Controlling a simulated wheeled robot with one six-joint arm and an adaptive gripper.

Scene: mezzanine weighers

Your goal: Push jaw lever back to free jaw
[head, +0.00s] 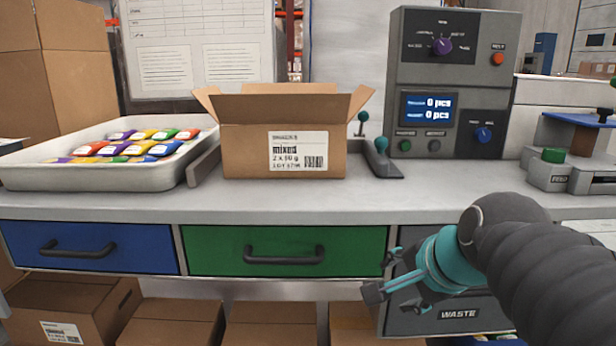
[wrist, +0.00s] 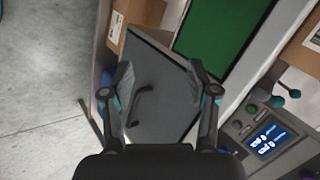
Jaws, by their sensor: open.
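Two small levers with teal knobs stand at the right side of the open cardboard box (head: 283,150) on the counter. The nearer lever (head: 381,146) rises from a dark grey base by the box's right wall; the other lever (head: 362,120) stands farther back, partly hidden by the box. I cannot tell which is the jaw lever. A grey plate (head: 203,163) stands at the box's left side. Both knobs also show in the wrist view, at its right. My gripper (head: 384,274) is open and empty, below the counter edge in front of the waste drawer, apart from both levers.
A white tray (head: 20,170) of colourful packets stands left of the box. A grey control unit (head: 450,85) with a lit display stands behind right. Blue and green drawers (head: 220,250) line the counter front. Bare counter (head: 430,195) lies before the control unit.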

